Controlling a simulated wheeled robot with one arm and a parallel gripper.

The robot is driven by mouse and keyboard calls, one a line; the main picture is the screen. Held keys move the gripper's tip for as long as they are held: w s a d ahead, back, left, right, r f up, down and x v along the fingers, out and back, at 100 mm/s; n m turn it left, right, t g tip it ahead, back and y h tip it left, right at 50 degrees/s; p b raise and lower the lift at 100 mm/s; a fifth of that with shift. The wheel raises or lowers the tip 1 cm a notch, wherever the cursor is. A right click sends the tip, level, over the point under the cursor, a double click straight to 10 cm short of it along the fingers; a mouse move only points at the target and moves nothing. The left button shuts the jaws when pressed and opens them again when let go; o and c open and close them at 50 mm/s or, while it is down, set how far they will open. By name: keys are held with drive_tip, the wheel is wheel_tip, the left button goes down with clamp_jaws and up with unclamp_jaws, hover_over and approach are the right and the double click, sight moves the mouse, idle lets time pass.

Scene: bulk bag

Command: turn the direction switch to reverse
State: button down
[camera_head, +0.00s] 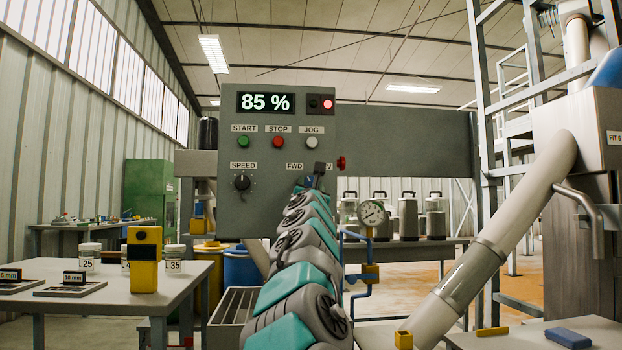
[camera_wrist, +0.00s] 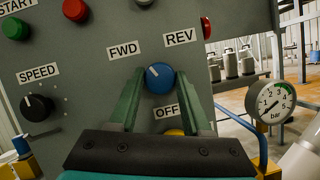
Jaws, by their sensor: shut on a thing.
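The direction switch is a round blue knob (camera_wrist: 160,77) on the grey control panel (camera_head: 228,205), with the FWD label (camera_wrist: 123,50) to its upper left and the REV label (camera_wrist: 180,37) to its upper right. A small pale mark shows on the knob's upper left face, but its exact direction is hard to read. My gripper (camera_wrist: 161,85) has its green fingers on either side of the knob and is shut on it. In the head view, my gripper (camera_head: 314,180) is at the panel's lower right, hiding the knob and most of the REV label.
An OFF label (camera_wrist: 167,111) and part of a yellow knob (camera_wrist: 173,132) sit just below. The black speed knob (camera_wrist: 37,106) is to the left. A red button (camera_head: 341,163) sticks out from the panel's right side. A pressure gauge (camera_head: 371,212) stands right of my arm.

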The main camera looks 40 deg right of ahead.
drive_tip(key=m+p, duration=0.1)
drive_tip(key=m, duration=0.1)
drive_tip(key=m+g+h+p, duration=0.1)
drive_tip(key=m+p, duration=0.1)
drive_tip(key=m+g+p, duration=0.1)
drive_tip(key=m+p, duration=0.1)
drive_tip(key=shift+w+a+r, duration=0.1)
drive_tip(key=shift+a+r, duration=0.05)
drive_tip(key=shift+r, duration=0.2)
drive_tip(key=m+g+p, duration=0.2)
drive_tip(key=m, duration=0.1)
drive_tip(key=shift+f+m+h, duration=0.1)
drive_tip(key=shift+m+h, duration=0.2)
drive_tip(key=shift+h, duration=0.1)
drive_tip(key=m+g+p, duration=0.1)
drive_tip(key=m, duration=0.2)
drive_tip(key=shift+w+a, duration=0.1)
drive_tip(key=shift+f+m+g+y+p, duration=0.15)
drive_tip(key=shift+m+g+y+p, duration=0.35)
drive_tip(key=shift+m, duration=0.9)
drive_tip(key=shift+c, duration=1.8)
unclamp_jaws()
